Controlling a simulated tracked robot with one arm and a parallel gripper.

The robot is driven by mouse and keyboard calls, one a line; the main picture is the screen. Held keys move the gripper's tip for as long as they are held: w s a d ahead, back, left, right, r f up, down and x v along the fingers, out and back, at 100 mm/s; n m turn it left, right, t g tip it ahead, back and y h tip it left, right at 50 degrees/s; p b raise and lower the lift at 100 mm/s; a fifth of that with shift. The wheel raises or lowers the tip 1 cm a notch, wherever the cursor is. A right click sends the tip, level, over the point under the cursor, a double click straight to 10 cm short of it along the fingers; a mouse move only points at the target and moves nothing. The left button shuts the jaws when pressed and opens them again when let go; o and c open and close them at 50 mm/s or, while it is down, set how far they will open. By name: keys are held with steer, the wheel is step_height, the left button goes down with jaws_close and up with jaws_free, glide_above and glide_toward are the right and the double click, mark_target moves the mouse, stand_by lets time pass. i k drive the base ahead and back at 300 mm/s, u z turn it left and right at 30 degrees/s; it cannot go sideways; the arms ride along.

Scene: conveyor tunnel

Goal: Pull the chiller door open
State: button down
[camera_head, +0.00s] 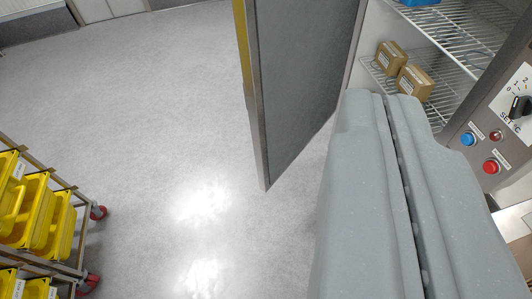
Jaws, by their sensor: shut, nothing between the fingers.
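The chiller door (300,75) stands open at the upper middle, swung well out from the cabinet. I see its dark grey inner face, a metal edge and a yellow strip on its far side. The chiller interior (447,45) shows at the upper right, with wire shelves inside. My gripper (385,98) fills the lower right foreground, its two grey fingers shut together with nothing between them. It points toward the chiller opening and overlaps the door's lower right edge in the picture. I cannot tell whether they touch. The door handle is not visible.
Two cardboard boxes (406,69) sit on a chiller shelf. A control panel (493,130) with a dial, buttons and a red lamp is at the right. A wheeled rack (85,243) with yellow bins stands at the lower left. The floor between rack and door is clear.

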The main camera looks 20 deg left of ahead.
mark_target(294, 54)
steer(key=z, duration=0.05)
steer(key=k, duration=0.55)
steer(key=u, duration=0.3)
steer(key=i, duration=1.7)
